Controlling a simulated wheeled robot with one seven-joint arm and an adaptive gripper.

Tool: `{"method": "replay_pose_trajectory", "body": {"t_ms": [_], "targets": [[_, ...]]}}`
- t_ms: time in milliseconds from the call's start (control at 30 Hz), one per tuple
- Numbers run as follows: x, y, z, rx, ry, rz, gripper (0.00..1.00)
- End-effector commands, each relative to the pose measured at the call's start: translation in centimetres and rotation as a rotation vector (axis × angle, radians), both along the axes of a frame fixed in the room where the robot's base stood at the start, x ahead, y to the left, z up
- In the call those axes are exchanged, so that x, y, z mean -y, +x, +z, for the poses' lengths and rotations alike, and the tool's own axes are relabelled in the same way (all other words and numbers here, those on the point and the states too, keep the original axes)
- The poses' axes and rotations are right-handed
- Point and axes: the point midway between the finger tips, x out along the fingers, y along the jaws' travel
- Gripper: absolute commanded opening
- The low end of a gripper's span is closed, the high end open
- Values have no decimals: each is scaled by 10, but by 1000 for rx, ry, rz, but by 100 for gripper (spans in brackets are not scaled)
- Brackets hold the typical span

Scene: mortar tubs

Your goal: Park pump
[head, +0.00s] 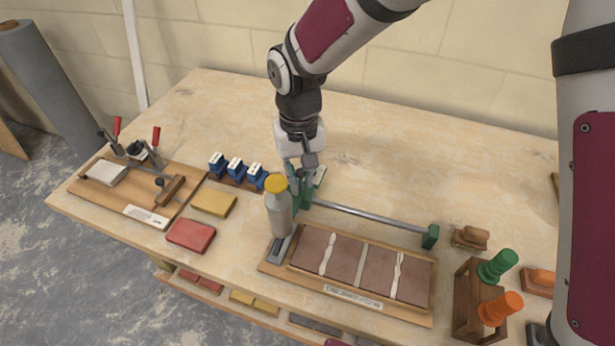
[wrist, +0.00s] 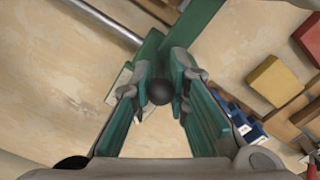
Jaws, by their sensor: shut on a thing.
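No thing here is plainly labelled as a pump. My gripper (head: 308,165) points down at the left end of a green clamp-like device (head: 296,190) with a long grey rail (head: 368,215). In the wrist view my gripper (wrist: 160,88) has its fingers shut on a black ball-shaped knob (wrist: 159,92). The green arm (wrist: 190,28) and the grey rail (wrist: 105,20) lie beyond it. A grey bottle with a yellow cap (head: 279,212) stands upright in front of the green device in the head view and hides part of it. What the knob joins to is hidden.
A wooden board with brown slabs (head: 345,262) lies in front of the rail. Yellow (head: 214,202) and red (head: 191,235) blocks, blue-topped pieces (head: 236,168) and a clamp board (head: 105,190) are left. A wooden rack (head: 466,300) stands right. The table's back (head: 440,150) is clear.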

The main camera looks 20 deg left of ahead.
Motion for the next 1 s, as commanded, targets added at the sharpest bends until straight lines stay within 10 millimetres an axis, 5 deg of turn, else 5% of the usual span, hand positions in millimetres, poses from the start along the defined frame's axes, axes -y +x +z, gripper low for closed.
{"method": "replay_pose_trajectory", "body": {"t_ms": [167,200,300,667,1000], "targets": [[-7,-1,2,6,16,6,0],[-8,-1,2,6,16,6,20],[-7,-1,2,5,16,6,37],[-4,0,6,4,11,3,37],[-5,1,65,8,14,2,37]]}}
